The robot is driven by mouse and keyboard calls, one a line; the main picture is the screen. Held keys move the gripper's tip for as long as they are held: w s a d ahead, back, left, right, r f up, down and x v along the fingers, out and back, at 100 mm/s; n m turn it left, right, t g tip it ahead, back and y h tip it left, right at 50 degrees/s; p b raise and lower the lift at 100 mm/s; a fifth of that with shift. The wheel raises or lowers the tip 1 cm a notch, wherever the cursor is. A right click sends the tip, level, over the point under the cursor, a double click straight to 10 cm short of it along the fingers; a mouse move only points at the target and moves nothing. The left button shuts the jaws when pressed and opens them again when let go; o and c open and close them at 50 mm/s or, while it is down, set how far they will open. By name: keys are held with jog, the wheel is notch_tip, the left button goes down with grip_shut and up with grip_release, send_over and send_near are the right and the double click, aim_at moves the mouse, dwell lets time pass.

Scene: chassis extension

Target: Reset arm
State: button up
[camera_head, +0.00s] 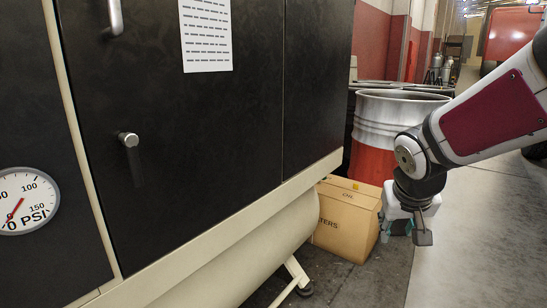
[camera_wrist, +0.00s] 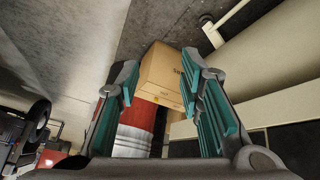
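My arm comes in from the right side of the head view. My gripper (camera_head: 408,235) hangs at its end, pointing down, in front of the cardboard box and the red and silver drum. In the wrist view my gripper (camera_wrist: 165,95) shows its two fingers with teal pads spread wide apart. Nothing is between the pads; the box and drum seen through the gap are farther off. The gripper is open and empty.
A black cabinet (camera_head: 200,110) with handles and a pressure gauge (camera_head: 27,201) fills the left. The cardboard box (camera_head: 345,220) stands on the floor beside the drum (camera_head: 385,125). Clear concrete floor (camera_head: 480,230) lies at the right.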

jog(key=s+a+r+n+g+y, duration=0.1)
jog(key=s+a+g, duration=0.2)
jog(key=s, duration=1.4)
jog(key=s+a+g+y, duration=0.1)
jog(key=s+a+g, duration=0.15)
jog(key=s, duration=1.45)
notch_tip(320, 180, up, 39)
jog(key=w+t+p, duration=0.1)
jog(key=t+p, duration=0.3)
jog(key=p, duration=3.3)
jog(key=shift+a+r+p, duration=0.2)
jog(key=shift+a+p, duration=0.05)
jog(key=shift+p, duration=0.05)
